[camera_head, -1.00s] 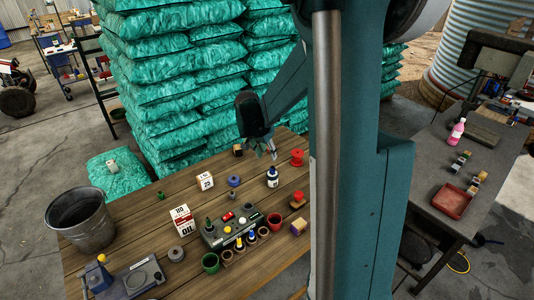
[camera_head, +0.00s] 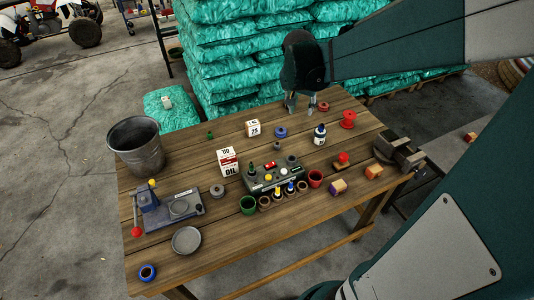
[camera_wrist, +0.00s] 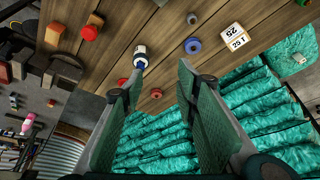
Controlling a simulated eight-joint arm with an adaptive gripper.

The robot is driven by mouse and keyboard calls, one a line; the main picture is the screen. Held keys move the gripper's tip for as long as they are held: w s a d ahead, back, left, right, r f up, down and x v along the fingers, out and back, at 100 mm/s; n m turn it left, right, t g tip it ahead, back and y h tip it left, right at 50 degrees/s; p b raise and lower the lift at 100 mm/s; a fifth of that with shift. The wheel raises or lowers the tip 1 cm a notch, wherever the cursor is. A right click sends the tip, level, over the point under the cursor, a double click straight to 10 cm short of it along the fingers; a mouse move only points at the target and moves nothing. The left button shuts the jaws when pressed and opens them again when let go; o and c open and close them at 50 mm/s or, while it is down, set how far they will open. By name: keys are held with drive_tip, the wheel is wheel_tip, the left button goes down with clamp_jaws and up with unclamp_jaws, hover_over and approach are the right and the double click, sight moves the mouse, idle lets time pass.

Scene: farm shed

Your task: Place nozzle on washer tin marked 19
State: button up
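My gripper (camera_head: 301,105) is open and empty above the back edge of the wooden bench. Its two fingers are spread in the wrist view (camera_wrist: 162,100). A white box-shaped container (camera_head: 253,128) stands left of it; its mark looks like 25, also in the wrist view (camera_wrist: 235,38). I cannot read a 19 on any tin. I cannot tell for certain which thing is the nozzle; a small green pointed piece (camera_head: 210,134) stands at the back left, and a small red ring-like piece (camera_head: 323,106) lies close to my gripper.
A blue spool (camera_head: 280,132), a white bottle (camera_head: 320,132) and a red spool (camera_head: 347,119) stand near my gripper. An oil carton (camera_head: 228,161) and a grey device (camera_head: 274,177) fill the middle. A bucket (camera_head: 136,146) is left, a vise (camera_head: 399,149) right. Teal sacks (camera_head: 230,60) rise behind.

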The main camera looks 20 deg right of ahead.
drive_tip(key=s+a+r+n+t+y, duration=0.1)
drive_tip(key=s+a+n, duration=0.4)
drive_tip(key=s+a, duration=0.5)
drive_tip(key=s+a+r+n+t+y, duration=0.2)
drive_tip(key=s+a+r+n, duration=0.2)
drive_tip(key=s+a, duration=0.6)
drive_tip(key=a+n, duration=0.1)
drive_tip(key=a, duration=0.1)
drive_tip(key=shift+a+t, duration=0.4)
drive_tip(key=shift+f, duration=0.1)
